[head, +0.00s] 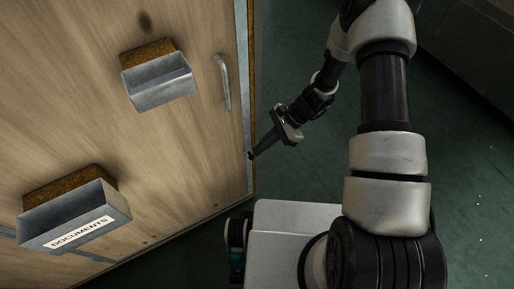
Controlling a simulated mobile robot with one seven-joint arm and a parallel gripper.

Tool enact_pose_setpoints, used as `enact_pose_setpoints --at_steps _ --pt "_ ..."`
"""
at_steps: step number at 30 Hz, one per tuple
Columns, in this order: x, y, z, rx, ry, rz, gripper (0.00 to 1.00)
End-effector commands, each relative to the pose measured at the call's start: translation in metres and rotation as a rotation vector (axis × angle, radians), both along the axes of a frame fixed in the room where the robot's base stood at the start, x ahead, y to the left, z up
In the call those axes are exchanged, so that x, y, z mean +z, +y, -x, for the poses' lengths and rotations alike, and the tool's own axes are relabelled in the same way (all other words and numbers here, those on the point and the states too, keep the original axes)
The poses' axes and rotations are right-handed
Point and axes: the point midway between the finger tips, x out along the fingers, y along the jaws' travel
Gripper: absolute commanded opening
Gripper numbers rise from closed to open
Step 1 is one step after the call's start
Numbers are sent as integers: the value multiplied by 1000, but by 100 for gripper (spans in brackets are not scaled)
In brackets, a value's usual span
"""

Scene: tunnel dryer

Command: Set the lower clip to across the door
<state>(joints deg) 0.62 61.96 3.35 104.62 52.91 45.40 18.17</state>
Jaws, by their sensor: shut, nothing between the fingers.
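A wooden door or panel (180,140) fills the left of the head view, with a grey strip along its right edge. A grey bar handle (224,82) is upright near that edge. My gripper (252,155) is shut and empty, its fingertips at the door's right edge, below the handle. I cannot make out the lower clip; it may be hidden by the fingertips or too small to tell. Whether the fingertips touch the door edge cannot be told.
A grey open-topped box (158,84) and another labelled DOCUMENTS (75,217) stick out from the panel on brown backings. Dark green floor (300,70) lies clear right of the door. A dark grey structure (465,45) stands at the upper right.

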Motion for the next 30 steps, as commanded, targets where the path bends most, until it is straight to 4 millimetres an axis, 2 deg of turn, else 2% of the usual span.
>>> enact_pose_setpoints --at_steps 1,6,13,19,30 --pt "15 -6 -2 -1 -1 1 0" --pt "53 -8 3 2 -3 1 0" --pt "93 -11 8 1 -1 1 0" --pt "106 -11 9 2 -1 1 0" --pt "106 -12 10 -4 5 1 0"
